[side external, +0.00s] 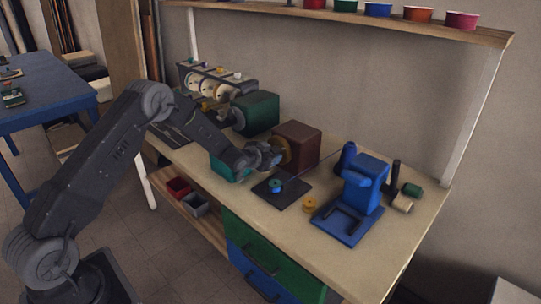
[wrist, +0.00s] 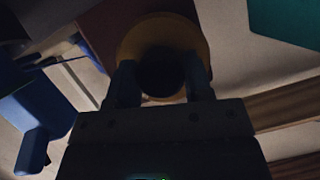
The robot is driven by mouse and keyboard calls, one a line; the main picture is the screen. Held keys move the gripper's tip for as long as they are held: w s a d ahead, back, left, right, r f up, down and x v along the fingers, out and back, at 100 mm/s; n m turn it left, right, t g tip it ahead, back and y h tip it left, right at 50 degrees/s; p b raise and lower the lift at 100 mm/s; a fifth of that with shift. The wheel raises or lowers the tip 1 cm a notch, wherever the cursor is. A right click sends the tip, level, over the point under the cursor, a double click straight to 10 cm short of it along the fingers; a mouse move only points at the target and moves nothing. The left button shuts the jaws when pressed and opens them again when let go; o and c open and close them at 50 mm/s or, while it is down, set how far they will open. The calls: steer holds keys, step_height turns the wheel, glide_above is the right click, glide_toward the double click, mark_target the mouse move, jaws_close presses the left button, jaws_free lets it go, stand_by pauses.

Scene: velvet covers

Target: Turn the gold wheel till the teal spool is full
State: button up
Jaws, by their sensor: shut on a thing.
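The gold wheel (side external: 284,152) is on the left face of a brown box (side external: 306,146) on the bench. My gripper (side external: 272,156) is at the wheel, shut on it. In the wrist view my gripper (wrist: 161,82) has one finger on each side of the dark round middle of the gold wheel (wrist: 190,33). The teal spool (side external: 276,186) stands on a dark plate (side external: 295,191) in front of the box. A thin thread runs from near the spool to the blue machine. The amount wound on the spool is too small to tell.
The blue machine (side external: 363,190) stands at the right, with a small yellow spool (side external: 310,204) left of it. A dark green box (side external: 256,113) is behind my arm. A shelf (side external: 420,25) with coloured bowls hangs above. The bench's front right is clear.

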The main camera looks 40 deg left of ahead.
steer(key=o, duration=0.9)
steer(key=v, duration=1.3)
steer(key=shift+s+d+r, duration=0.1)
steer(key=shift+s+r, duration=0.05)
steer(key=shift+s, duration=0.25)
